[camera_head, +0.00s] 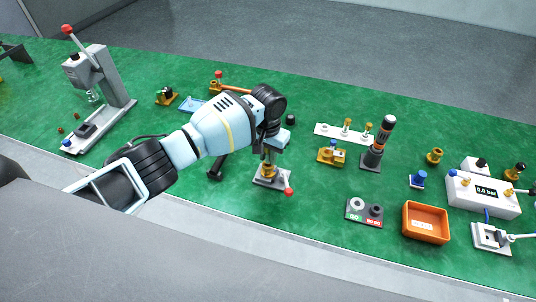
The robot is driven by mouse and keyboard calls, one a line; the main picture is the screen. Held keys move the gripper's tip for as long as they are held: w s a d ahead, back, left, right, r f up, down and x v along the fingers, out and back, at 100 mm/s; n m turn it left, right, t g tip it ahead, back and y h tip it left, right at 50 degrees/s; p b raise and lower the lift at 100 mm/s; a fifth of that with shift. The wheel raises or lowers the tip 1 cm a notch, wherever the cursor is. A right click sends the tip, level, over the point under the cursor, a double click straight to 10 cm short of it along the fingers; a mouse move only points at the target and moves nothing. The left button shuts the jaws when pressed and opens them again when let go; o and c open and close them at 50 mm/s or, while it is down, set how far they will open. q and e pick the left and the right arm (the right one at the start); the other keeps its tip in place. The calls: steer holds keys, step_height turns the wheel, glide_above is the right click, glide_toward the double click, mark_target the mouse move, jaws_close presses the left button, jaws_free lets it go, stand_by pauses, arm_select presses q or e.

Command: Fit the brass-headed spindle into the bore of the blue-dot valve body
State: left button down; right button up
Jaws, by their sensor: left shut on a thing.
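My left gripper (270,148) points down above the grey clamp fixture (270,184) with the red-tipped lever. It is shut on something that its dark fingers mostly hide. A brass-coloured body (268,171) stands in the fixture right below the fingers; I cannot tell whether it bears a blue dot, or whether the held thing is in its bore. My right gripper is out of view.
To the right are a dark tool with an orange band (378,145), a sorting plate (364,212), an orange bin (426,224) and a pressure gauge box (484,196). A lever press (97,85) stands at the left. Green mat (320,195) is clear right of the fixture.

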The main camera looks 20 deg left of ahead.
arm_select(q)
steer(key=shift+f, duration=0.1)
stand_by(0.6)
steer(key=shift+f, duration=0.6)
steer(key=shift+r, duration=0.2)
steer(key=shift+r, duration=0.4)
stand_by(0.4)
